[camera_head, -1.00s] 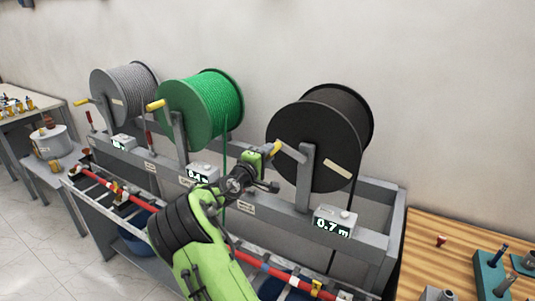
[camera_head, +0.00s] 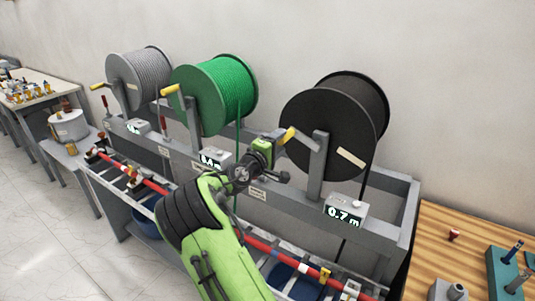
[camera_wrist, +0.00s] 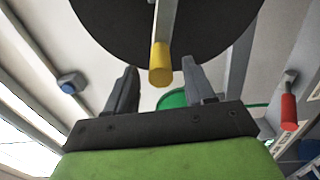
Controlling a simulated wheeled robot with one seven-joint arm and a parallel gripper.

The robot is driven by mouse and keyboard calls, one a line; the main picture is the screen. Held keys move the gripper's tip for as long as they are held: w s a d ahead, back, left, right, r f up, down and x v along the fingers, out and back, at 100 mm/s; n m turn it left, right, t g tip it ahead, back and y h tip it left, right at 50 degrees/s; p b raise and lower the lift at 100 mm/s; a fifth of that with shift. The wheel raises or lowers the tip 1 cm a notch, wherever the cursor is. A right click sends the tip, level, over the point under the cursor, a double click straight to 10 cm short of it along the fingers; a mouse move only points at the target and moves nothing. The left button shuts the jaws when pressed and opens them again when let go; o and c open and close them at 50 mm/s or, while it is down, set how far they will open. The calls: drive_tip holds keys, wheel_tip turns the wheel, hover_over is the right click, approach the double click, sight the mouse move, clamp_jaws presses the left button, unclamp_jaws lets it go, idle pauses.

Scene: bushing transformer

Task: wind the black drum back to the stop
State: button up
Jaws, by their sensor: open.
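The black drum (camera_head: 325,128) hangs on its grey frame at the right of the row, and a crank with a yellow handle (camera_head: 288,135) stands out at its left. A counter box (camera_head: 345,212) below the drum reads 0.7 m. My gripper (camera_head: 277,145) is at the yellow handle. In the wrist view my gripper (camera_wrist: 160,85) is open, with the yellow handle (camera_wrist: 161,65) between the two fingers near their tips, and the black drum (camera_wrist: 110,25) fills the top. I cannot tell whether a finger touches the handle.
A green drum (camera_head: 207,95) and a grey drum (camera_head: 130,78) with yellow crank handles stand to the left. A red-handled lever (camera_wrist: 288,108) shows at right in the wrist view. A wooden table (camera_head: 440,255) with parts is at the right.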

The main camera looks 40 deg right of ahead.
drive_tip(key=b+v, duration=0.2)
drive_tip(key=v, duration=1.2)
drive_tip(key=shift+s, duration=0.1)
